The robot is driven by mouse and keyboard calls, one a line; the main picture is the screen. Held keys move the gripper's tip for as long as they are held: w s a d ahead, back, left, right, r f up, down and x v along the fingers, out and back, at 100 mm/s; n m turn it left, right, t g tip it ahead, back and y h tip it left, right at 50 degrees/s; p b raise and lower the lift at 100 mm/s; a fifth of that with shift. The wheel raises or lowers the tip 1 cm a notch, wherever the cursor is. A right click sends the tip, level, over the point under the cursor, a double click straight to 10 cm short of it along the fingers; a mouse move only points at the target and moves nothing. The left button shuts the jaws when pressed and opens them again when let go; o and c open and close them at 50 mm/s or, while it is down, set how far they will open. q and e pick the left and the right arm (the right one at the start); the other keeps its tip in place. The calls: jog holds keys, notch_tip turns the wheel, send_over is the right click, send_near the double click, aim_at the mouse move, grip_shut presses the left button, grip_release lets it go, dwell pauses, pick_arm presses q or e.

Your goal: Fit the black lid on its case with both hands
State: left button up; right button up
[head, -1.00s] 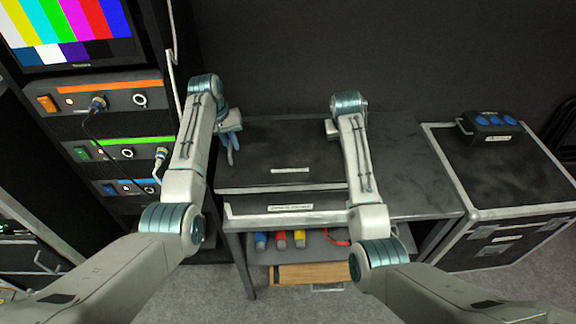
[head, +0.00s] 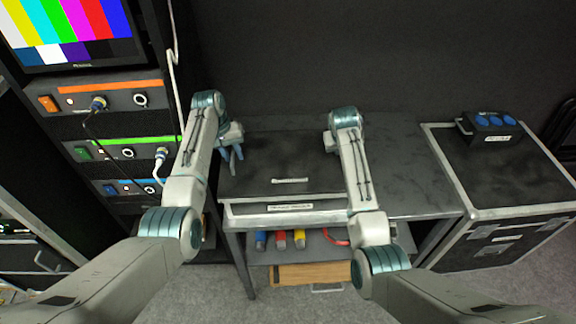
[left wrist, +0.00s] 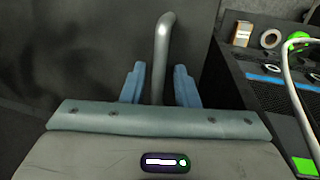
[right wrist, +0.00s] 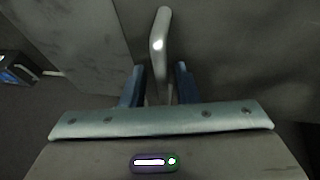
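The black lid (head: 285,158), with a white label and pale front edge, lies over its case (head: 250,219) on the dark table. The front edges look close together; I cannot tell if it is fully seated. My left gripper (head: 231,165) is at the lid's left side. In the left wrist view its blue fingers (left wrist: 159,88) stand on either side of a grey bar handle (left wrist: 160,50), with narrow gaps. In the right wrist view my right gripper's fingers (right wrist: 160,88) similarly straddle another handle (right wrist: 160,40). The right fingers are hidden in the head view.
A rack with a colour-bar monitor (head: 70,30) and cables stands at the left. A flight case (head: 505,175) carrying a black socket box (head: 490,127) stands at the right. The table's right part (head: 410,170) is clear.

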pick_arm(q)
jog(key=shift+d+r, duration=0.1)
pick_arm(e)
jog(key=shift+a, duration=0.1)
dwell(0.3)
pick_arm(q)
jog(key=shift+r, duration=0.25)
pick_arm(e)
jog(key=shift+r, duration=0.2)
pick_arm(q)
notch_tip(320, 180, up, 11)
jog(key=a, duration=0.2)
jog(key=shift+a, duration=0.2)
pick_arm(e)
jog(key=v, duration=1.1)
jog(key=shift+s+r, duration=0.15)
jog(key=shift+r, duration=0.2)
